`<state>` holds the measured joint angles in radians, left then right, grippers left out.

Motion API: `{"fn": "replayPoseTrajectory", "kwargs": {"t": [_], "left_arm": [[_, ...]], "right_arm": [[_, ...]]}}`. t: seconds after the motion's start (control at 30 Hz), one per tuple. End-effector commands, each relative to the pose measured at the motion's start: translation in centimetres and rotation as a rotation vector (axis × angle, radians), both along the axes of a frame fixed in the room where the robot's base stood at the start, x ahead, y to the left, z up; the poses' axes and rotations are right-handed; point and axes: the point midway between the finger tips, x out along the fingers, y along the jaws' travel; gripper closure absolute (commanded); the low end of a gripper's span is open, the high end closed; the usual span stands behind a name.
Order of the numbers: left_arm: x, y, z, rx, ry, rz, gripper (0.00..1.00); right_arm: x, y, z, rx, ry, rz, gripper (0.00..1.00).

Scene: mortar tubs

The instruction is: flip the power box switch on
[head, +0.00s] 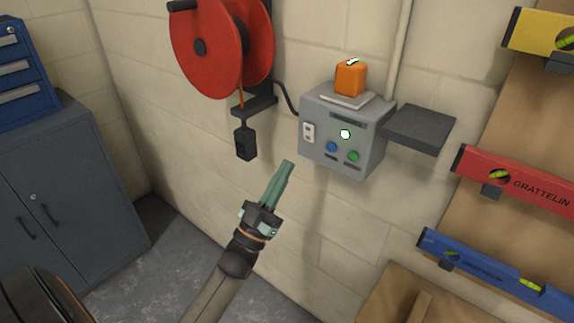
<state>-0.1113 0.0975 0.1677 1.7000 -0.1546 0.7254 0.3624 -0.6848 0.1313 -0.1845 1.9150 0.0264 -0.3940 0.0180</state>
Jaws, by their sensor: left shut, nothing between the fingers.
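The grey power box (370,150) is fixed to the block wall, right of centre. An orange block (350,79) with a bright green mark stands on a light plate on its top. The box's front has a bright green-white light (345,134), a blue round part (332,147), a green round part (353,156) and a pale panel (308,132) at its left edge. I cannot tell for sure which part is the switch. My left gripper (287,165) is shut and empty, below and left of the box, apart from it in the picture. My right gripper is out of view.
A red cable reel (215,45) hangs upper left of the box, with a black plug (245,143) hanging below. A dark shelf (418,128) juts out right of the box. Spirit levels (515,180) are at the right. A grey cabinet (70,190) stands left.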

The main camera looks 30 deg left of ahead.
Motion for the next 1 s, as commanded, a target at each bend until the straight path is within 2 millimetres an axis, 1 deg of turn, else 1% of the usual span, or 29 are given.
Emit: {"fn": "replayPoseTrajectory", "kwargs": {"t": [0.03, 0.1, 0.2, 0.33, 0.5, 1.0], "left_arm": [[-0.8, 0.1, -1.6, -0.001, 0.004, 0.0, 1.0], [-1.8, 0.2, -2.8, -0.003, 0.003, 0.0, 1.0], [-3.0, 0.3, -4.2, 0.0, 0.003, 0.001, 1.0], [-4.0, 0.4, -5.5, -0.001, 0.001, 0.001, 1.0], [-4.6, 0.4, -6.0, -0.002, -0.001, 0.001, 1.0], [-4.7, 0.4, -6.0, -0.002, -0.002, 0.0, 1.0]], "right_arm": [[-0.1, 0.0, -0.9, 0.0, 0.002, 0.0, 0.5], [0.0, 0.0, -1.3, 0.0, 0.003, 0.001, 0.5], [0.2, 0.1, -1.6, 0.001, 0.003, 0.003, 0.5], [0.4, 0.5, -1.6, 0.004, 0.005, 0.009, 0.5], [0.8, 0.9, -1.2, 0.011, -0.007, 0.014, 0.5], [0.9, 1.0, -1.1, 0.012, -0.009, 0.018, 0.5]]}}
